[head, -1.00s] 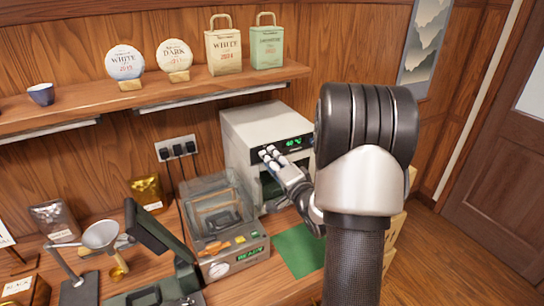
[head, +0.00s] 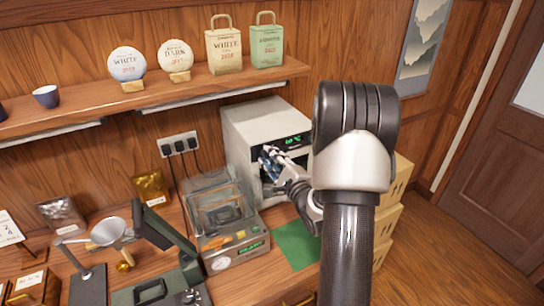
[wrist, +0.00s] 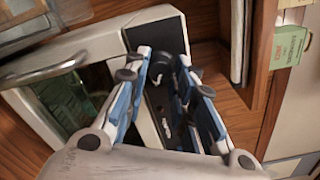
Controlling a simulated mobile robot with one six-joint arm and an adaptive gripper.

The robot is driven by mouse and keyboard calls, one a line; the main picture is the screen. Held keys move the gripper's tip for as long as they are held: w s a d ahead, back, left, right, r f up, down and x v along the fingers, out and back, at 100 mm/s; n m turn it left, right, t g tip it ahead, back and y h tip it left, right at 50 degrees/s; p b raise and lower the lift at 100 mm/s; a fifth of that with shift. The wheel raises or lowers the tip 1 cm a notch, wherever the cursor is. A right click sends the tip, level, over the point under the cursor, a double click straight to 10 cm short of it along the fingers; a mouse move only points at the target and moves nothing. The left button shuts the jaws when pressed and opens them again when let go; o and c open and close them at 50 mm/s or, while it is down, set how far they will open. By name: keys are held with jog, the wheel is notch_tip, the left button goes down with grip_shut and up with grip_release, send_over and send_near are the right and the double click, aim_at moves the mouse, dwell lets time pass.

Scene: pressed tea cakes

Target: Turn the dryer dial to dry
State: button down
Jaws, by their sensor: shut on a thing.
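The dryer (head: 250,122) is a pale box against the back wall, with a green-lit display (head: 293,140) on its dark front panel. My gripper (head: 270,158) reaches its front from the right, just below the display. In the wrist view my blue-padded fingers (wrist: 167,72) meet the dryer's black control panel (wrist: 156,35), closed around the dial. The dial is mostly hidden between the fingers, and its pointer and labels cannot be read. The dryer's window and handle (wrist: 45,68) show at the left of the wrist view.
A clear-topped machine (head: 225,225) with a green display stands left of the dryer. A green mat (head: 297,245) lies in front. Stacked boxes (head: 388,215) stand at the right. A shelf (head: 160,95) with tea cakes and paper bags runs above.

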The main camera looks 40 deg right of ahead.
jog(key=shift+m, duration=0.3)
dwell(0.4)
jog(key=c, duration=1.3)
grip_release()
jog(key=shift+c, duration=0.2)
jog(key=v, duration=1.2)
